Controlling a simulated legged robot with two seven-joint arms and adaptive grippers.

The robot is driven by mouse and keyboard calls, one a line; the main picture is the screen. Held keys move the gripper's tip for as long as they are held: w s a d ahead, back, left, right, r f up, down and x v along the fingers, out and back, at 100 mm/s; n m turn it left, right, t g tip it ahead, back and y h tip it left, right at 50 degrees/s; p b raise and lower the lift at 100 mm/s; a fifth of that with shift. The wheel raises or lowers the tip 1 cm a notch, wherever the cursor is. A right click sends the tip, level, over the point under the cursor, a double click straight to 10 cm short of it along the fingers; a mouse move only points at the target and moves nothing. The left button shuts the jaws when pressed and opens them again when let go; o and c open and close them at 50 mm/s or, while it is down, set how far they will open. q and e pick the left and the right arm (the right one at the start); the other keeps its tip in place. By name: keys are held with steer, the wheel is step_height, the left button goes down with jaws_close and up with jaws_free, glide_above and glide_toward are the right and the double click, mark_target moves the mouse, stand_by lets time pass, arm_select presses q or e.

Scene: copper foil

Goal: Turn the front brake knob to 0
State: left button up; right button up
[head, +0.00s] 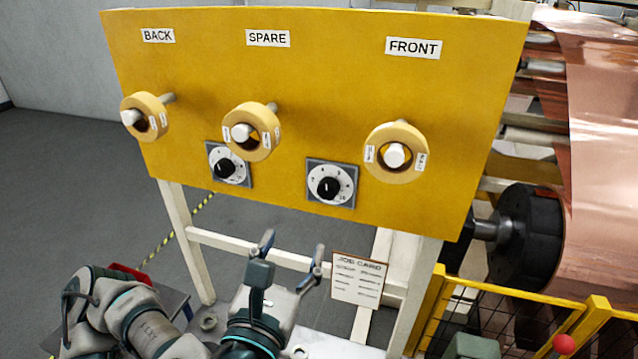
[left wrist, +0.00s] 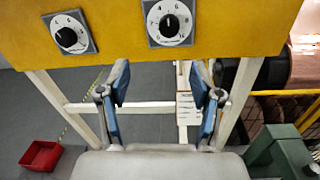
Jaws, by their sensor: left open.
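Two black knobs on square grey dial plates sit on the lower part of the yellow panel (head: 320,85). The left knob (head: 227,168) is below and between the BACK and SPARE wheels. The right knob (head: 330,187) is between the SPARE and FRONT wheels, and its white mark points roughly up. My left gripper (head: 292,260) is open and empty, below the panel and the right knob, touching nothing. My right gripper is out of view.
A job card (head: 358,280) hangs below the panel. Copper foil (head: 605,120) and a yellow guard fence (head: 590,318) are at the right. A red bin (left wrist: 42,155) is on the left.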

arm_select(q)
steer(key=w+p, duration=0.1)
steer(key=w, duration=0.1)
steer(key=b, duration=0.2)
glide_toward(327, 195)
steer(key=d, duration=0.2)
steer(key=x, duration=0.2)
steer(key=p+x, duration=0.1)
steer(key=x, duration=0.2)
steer(key=a+p+x, duration=0.1)
steer(key=x, duration=0.1)
steer(key=shift+w+a+r, duration=0.1)
steer(key=shift+w+r, duration=0.05)
steer(key=shift+w, duration=0.2)
steer(key=shift+w+a, duration=0.8)
steer(key=shift+a, duration=0.25)
steer(key=shift+d, duration=1.4)
steer(key=c, duration=0.8)
steer(key=shift+a, duration=0.1)
steer(key=c, duration=0.3)
steer(key=shift+a, duration=0.3)
steer(key=shift+w+a, duration=0.15)
steer(key=shift+c, duration=0.2)
steer(key=shift+d, duration=0.2)
steer(key=shift+p, duration=0.3)
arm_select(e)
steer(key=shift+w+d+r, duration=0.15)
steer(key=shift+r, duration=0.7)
